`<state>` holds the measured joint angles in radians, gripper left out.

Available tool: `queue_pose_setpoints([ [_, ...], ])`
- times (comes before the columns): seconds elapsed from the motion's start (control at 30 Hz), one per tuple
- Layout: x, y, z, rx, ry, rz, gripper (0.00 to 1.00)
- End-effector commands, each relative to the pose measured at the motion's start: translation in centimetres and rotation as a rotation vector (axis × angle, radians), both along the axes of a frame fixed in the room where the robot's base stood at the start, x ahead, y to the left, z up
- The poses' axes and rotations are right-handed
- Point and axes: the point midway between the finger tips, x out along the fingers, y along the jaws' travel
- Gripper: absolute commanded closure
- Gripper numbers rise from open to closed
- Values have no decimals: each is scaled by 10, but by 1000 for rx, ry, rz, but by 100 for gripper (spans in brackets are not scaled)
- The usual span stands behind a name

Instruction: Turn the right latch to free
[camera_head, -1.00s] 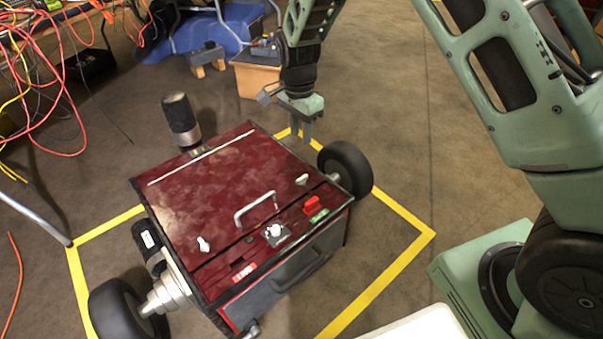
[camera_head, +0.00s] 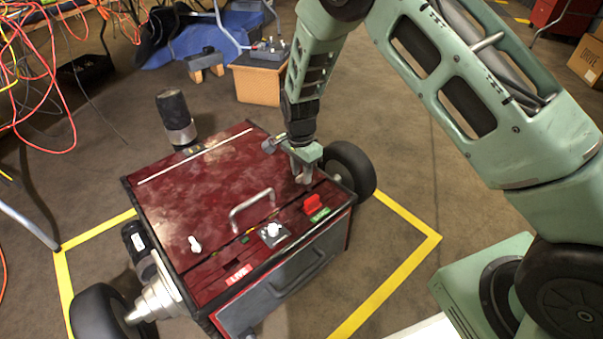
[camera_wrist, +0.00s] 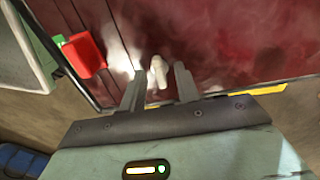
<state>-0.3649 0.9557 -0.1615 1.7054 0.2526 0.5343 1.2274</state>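The red wheeled machine (camera_head: 195,185) stands on the floor with its lid shut. The right latch is a small pale knob near the lid's right front corner; the wrist view shows it (camera_wrist: 158,72) between my fingers. In the head view my gripper (camera_head: 303,176) points down over that corner and mostly hides this latch. My gripper (camera_wrist: 158,90) is open, with one finger on each side of the latch and a gap on both sides. Whether the fingers touch the lid cannot be told. The left latch (camera_head: 195,244) is a similar white knob at the lid's left.
A metal handle (camera_head: 250,210) rises between the latches. A red switch (camera_head: 314,203), with a green label, sits close to my gripper and shows in the wrist view (camera_wrist: 84,54). A white knob (camera_head: 273,231) is on the front strip. Yellow floor tape (camera_head: 405,222) surrounds the machine.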

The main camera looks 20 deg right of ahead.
Motion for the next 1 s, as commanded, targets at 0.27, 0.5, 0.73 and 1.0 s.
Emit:
queue_pose_setpoints([
  [0.27,0,0,0,0,0,0,82],
  [0.5,0,0,0,0,1,0,100],
  [0.73,0,0,2,1,1,35,100],
  [1.0,-1,-1,4,6,6,191,100],
])
